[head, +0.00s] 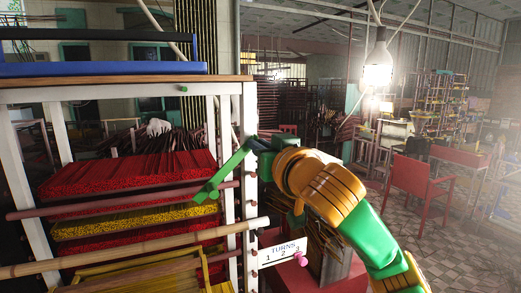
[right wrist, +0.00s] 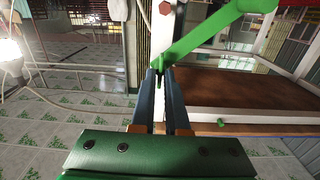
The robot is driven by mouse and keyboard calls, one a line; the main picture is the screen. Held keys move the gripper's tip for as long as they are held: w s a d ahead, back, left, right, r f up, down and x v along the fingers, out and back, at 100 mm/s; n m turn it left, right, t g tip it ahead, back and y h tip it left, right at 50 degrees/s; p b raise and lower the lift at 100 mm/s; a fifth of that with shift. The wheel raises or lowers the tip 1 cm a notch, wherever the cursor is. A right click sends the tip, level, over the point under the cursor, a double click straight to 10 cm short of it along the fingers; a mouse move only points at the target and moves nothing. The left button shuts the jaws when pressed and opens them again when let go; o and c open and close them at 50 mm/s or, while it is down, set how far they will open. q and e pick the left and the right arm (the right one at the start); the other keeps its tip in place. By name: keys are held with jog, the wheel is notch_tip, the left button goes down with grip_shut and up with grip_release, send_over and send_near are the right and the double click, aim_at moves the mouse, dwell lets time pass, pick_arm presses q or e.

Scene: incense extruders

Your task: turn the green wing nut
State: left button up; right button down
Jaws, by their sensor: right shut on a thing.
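The green wing nut (head: 224,174) is a long green bar slanting across the white upright at the rack's front. Its lower left end is free. My right gripper (head: 254,146) is at its upper right end, shut on it. In the right wrist view the dark fingers of my right gripper (right wrist: 161,78) close on the near end of the green wing nut (right wrist: 208,36), which rises to the upper right. The fingertips partly hide that end. My left gripper is in neither view.
The white-framed rack (head: 250,110) holds bundles of red sticks (head: 130,172) and yellow sticks (head: 130,218). A bamboo pole (head: 130,248) crosses its front. A "TURNS 1 2 3" sign (head: 283,251) has a pink knob (head: 300,259) near the 3. A red chair (head: 415,180) stands at right on tiled floor.

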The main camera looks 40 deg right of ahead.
jog(key=shift+d+f+m+b, duration=0.1)
jog(key=shift+m+b, duration=1.45)
jog(key=shift+m, duration=2.6)
jog(key=shift+d+f+m+b, duration=0.1)
jog(key=shift+m+b, duration=1.45)
jog(key=shift+m, duration=2.9)
jog(key=c, duration=1)
grip_release()
jog(key=shift+o, duration=0.4)
jog(key=shift+w, duration=0.1)
jog(key=b+v, duration=0.7)
jog(key=b, duration=0.2)
